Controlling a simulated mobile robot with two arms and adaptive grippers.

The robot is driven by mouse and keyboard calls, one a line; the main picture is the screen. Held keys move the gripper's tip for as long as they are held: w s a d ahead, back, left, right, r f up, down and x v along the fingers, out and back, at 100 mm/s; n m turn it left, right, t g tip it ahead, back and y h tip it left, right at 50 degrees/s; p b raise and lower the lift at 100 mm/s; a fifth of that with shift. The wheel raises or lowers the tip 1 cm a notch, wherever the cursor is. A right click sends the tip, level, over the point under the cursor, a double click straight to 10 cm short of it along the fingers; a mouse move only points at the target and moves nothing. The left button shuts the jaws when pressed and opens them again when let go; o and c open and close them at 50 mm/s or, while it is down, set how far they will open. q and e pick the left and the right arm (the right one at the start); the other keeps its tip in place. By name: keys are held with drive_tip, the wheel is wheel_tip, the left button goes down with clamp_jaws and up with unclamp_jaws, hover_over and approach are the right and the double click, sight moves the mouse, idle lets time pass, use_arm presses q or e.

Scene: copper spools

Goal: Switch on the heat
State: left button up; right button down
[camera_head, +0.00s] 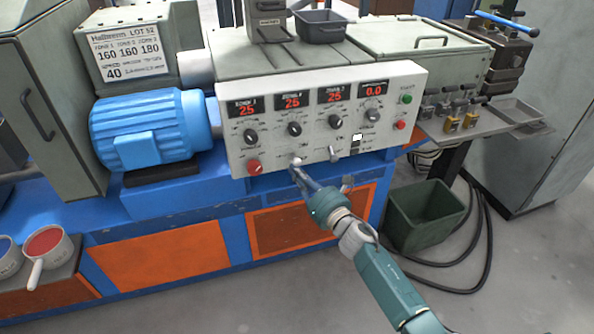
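The white control panel (302,147) is on the front of the machine. Three red zone displays, left (247,107), middle (293,101) and right (338,94), each read 25; the fourth display (374,89) reads 0.0. A dark knob sits under each zone display. A red round control (254,167) is at the panel's lower left, and a small lever switch (333,154) is at the lower middle. My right gripper (297,164) is at the lower edge between these two, at or very near the panel. My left gripper is out of view.
A sign (129,53) lists 160 160 180 and 40. A green button (407,99) and a red button (400,125) are at the panel's right. A blue motor (150,126) stands left; a green bin (424,215) and cables lie on the floor at right.

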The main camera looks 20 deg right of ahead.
drive_tip(key=shift+s+r, duration=0.2)
drive_tip(key=shift+r, duration=0.25)
drive_tip(key=v, duration=1.2)
drive_tip(key=shift+f, duration=0.1)
